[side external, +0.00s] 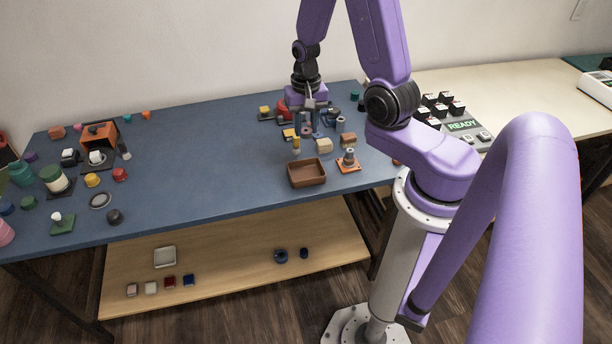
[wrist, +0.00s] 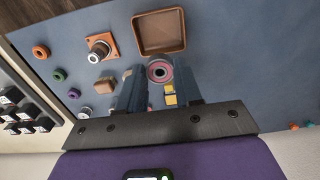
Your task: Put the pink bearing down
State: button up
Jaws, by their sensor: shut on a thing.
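The pink bearing (wrist: 159,71) is a ring with a grey centre. In the wrist view it sits between the tips of my gripper (wrist: 157,76), which is shut on it. In the side external view my gripper (side external: 303,122) points down over the right part of the blue table, among small parts. The bearing is too small there to make out clearly. How high it is above the table I cannot tell.
A brown tray (side external: 306,173) lies in front of my gripper. An orange plate with a metal post (side external: 348,162) stands right of it. A tan block (side external: 324,146) and yellow pieces (wrist: 169,95) are close by. The table's middle (side external: 190,150) is clear.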

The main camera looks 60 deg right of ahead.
aim_at(306, 176)
jog(key=shift+f, duration=7.3)
jog(key=shift+f, duration=0.1)
jog(key=o, duration=0.9)
jog(key=shift+o, duration=0.2)
